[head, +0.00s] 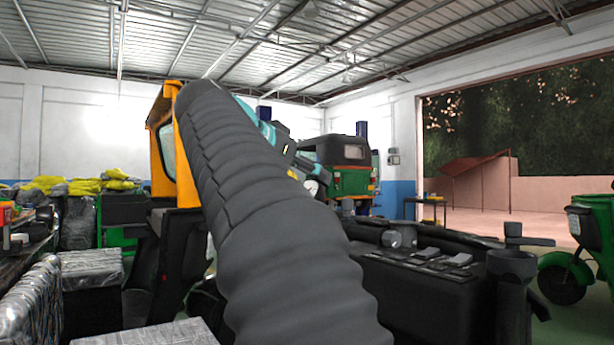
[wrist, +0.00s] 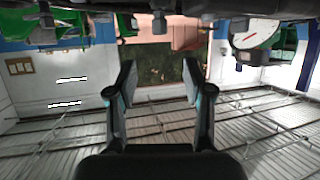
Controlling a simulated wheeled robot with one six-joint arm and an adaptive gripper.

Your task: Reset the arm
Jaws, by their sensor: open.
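My arm, in a ribbed grey sleeve, rises across the middle of the head view and hides much of what is behind it. Its teal wrist end is partly hidden behind the sleeve. In the wrist view my gripper (wrist: 160,78) is open, its two dark fingers well apart with nothing between them. That view is upside down, with the roof at the bottom and the doorway beyond the fingers. No object touches the fingers.
A green and black rickshaw (head: 350,176) stands at the back, and an orange-framed one (head: 160,155) stands left. A green vehicle (head: 590,235) is at the right edge. Wrapped seats (head: 90,268) fill the left. The doorway is open.

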